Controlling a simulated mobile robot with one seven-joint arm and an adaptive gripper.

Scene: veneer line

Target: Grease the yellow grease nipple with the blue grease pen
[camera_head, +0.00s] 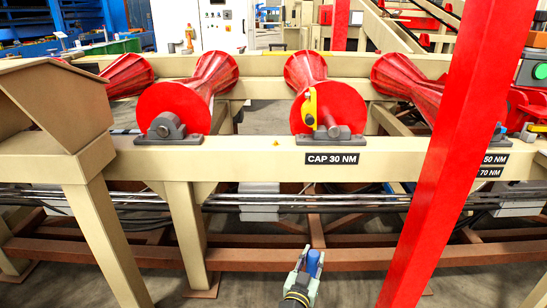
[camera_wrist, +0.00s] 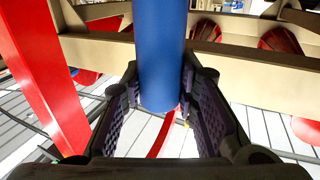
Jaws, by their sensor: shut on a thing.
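My gripper (camera_head: 308,272) is low in front of the beige frame in the head view. It is shut on the blue grease pen (camera_head: 313,262). In the wrist view the pen (camera_wrist: 161,50) is a thick blue cylinder between the two dark ridged finger pads (camera_wrist: 162,118). A small yellow point (camera_head: 276,143) on the top beam, left of the "CAP 30 NM" label, looks like the yellow grease nipple, but it is too small to be certain. The gripper is below this point, slightly right of it, and apart from it.
A red post (camera_head: 459,140) slants up at the right and is close to the arm's side. Red rollers (camera_head: 330,108) sit along the beige beam (camera_head: 230,155). A yellow piece (camera_head: 310,107) hangs by one roller's shaft. A brown rail (camera_head: 245,258) crosses behind the gripper.

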